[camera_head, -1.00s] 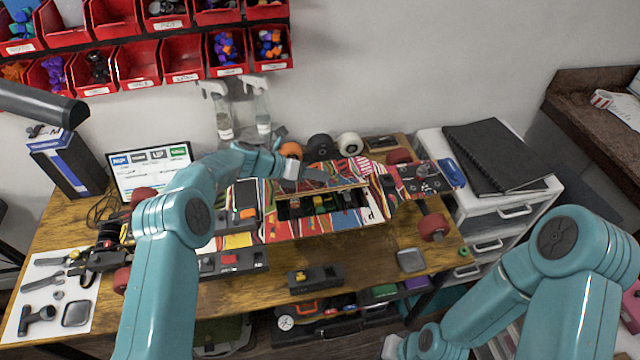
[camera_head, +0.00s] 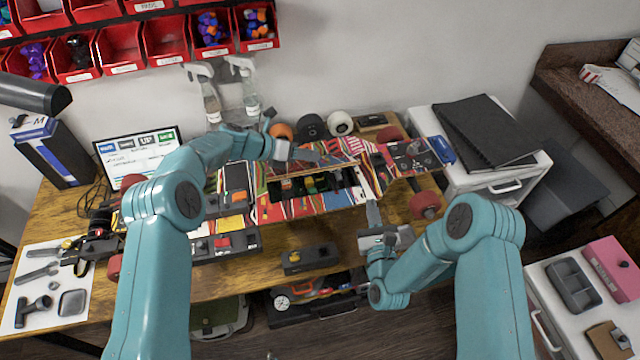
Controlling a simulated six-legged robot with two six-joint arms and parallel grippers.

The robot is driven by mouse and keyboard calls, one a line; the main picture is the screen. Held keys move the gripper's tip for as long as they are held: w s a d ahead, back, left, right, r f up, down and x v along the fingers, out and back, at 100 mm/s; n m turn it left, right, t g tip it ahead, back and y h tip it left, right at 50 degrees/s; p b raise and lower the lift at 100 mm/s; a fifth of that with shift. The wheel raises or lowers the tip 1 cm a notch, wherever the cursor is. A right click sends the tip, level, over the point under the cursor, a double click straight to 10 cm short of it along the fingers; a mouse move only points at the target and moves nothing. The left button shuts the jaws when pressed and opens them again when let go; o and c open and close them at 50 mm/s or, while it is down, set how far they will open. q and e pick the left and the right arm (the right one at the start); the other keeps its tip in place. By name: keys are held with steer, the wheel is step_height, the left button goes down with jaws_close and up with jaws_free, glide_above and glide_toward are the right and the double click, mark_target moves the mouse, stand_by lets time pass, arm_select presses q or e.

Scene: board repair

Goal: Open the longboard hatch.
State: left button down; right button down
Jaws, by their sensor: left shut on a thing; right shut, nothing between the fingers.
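The longboard (camera_head: 290,208) lies across the workbench with its colourful striped deck facing up. A rectangular opening in its deck shows dark contents with green and orange parts (camera_head: 312,184). The hatch lid (camera_head: 328,162) stands raised along the far side of the opening. My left gripper (camera_head: 318,157) is at the lid's far edge and shut on it; my own fingers partly hide the contact. My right gripper (camera_head: 373,214) is shut and empty, in front of the board's near edge, right of the opening.
A small dark block (camera_head: 310,258) lies on the bench in front of the board. Loose wheels (camera_head: 311,126) and spray bottles (camera_head: 251,106) stand behind it. A white drawer unit (camera_head: 500,178) is to the right. Tools lie on a white mat (camera_head: 30,300) at left.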

steer(key=a+m+t, duration=0.1)
steer(key=a, duration=0.3)
steer(key=y, duration=0.3)
glide_toward(322, 204)
steer(key=r, duration=0.3)
steer(key=shift+w+d+n+g, duration=0.15)
steer(key=shift+d+n+g, duration=0.15)
steer(key=shift+d+n, duration=0.1)
steer(key=shift+a, duration=0.3)
steer(key=x, duration=0.9)
steer(key=shift+w+a, duration=0.2)
steer(key=shift+w, duration=0.05)
steer(key=shift+w+a+r, duration=0.25)
steer(key=shift+w+r, duration=0.55)
steer(key=shift+r, duration=0.25)
steer(key=shift+w+a+r, duration=0.1)
steer(key=shift+w+r, duration=0.3)
steer(key=shift+r, duration=0.2)
steer(key=shift+r, duration=0.1)
